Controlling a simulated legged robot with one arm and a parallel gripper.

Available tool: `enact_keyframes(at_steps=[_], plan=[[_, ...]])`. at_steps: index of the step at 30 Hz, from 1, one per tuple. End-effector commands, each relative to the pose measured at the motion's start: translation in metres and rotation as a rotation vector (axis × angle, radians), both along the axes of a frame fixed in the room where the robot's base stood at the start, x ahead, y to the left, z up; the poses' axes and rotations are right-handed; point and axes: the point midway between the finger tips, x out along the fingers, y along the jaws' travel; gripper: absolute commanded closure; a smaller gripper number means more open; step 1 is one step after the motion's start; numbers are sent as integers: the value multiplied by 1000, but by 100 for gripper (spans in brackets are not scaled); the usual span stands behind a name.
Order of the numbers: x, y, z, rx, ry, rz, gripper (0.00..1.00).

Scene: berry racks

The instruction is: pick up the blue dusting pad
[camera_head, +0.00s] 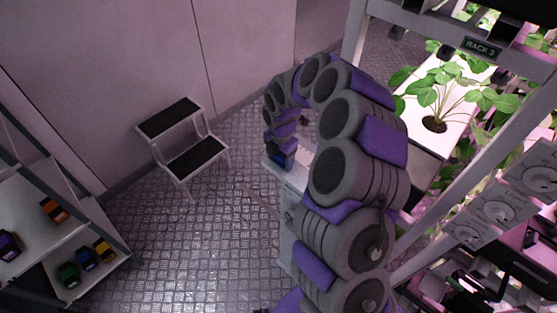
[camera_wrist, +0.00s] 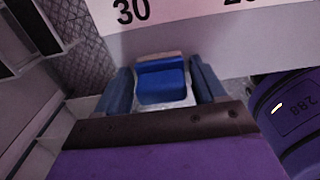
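The blue dusting pad (camera_wrist: 161,82) shows in the wrist view as a blue block with a pale tan strip along its far edge, over a pale surface. My gripper (camera_wrist: 162,88) has its two dark blue fingers on either side of the pad. The fingers look open, with narrow gaps beside the pad. In the head view my arm curves over a white cabinet (camera_head: 287,222), and the gripper end is down at its top. A small blue patch shows there; I cannot tell pad from finger.
A white sheet (camera_wrist: 220,22) with large numbers lies beyond the pad. A two-step stool (camera_head: 182,140) stands by the wall. A left shelf (camera_head: 45,235) holds small coloured items. A plant rack (camera_head: 440,150) stands at right. The metal floor between is clear.

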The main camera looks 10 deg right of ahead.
Motion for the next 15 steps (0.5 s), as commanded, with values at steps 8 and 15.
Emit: enact_keyframes(at_steps=[8,15], plan=[[0,5,0,-5,0,1,57],[0,7,0,-6,1,0,77]])
